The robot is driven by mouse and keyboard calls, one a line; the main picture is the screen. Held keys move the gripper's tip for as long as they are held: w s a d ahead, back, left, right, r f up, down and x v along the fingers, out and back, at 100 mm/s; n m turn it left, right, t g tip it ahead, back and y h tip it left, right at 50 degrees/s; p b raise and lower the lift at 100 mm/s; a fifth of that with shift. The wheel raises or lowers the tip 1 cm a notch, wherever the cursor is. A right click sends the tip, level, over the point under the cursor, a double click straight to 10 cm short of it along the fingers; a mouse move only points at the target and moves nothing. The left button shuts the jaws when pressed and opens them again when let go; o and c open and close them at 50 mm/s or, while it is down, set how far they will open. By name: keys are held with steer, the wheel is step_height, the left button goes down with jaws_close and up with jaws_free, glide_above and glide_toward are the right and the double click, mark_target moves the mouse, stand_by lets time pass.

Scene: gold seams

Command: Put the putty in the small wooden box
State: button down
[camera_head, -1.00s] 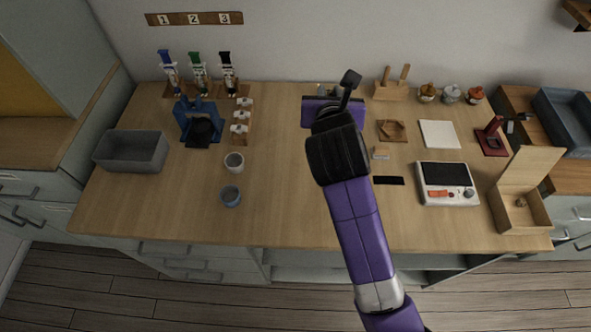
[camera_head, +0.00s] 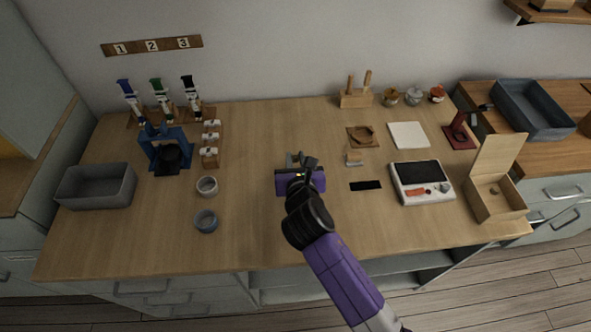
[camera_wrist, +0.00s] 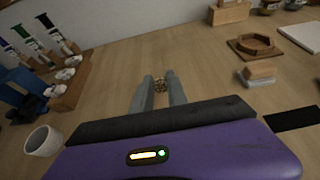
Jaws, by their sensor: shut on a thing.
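My gripper (camera_head: 296,159) is over the middle of the table, its fingers pointing to the back. In the wrist view its fingertips (camera_wrist: 160,80) are shut on a small speckled brown lump (camera_wrist: 160,86); I cannot tell for sure that it is the putty. The small wooden box (camera_head: 498,211) stands at the table's front right with its lid (camera_head: 497,155) up and open. A small grey-brown piece (camera_head: 494,190) lies inside it. The box is well to the right of my gripper and out of the wrist view.
A white scale-like device (camera_head: 425,196) and a black strip (camera_head: 366,185) lie between my gripper and the box. A red stand (camera_head: 459,133) is behind the box. Two cups, a blue press (camera_head: 165,150) and a grey bin (camera_head: 97,187) are on the left. The front middle is clear.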

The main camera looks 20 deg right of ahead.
steer(key=shift+f+b, duration=0.4)
steer(key=shift+f, duration=1.75)
steer(key=shift+f, duration=0.15)
steer(key=c, duration=1.3)
jaws_free()
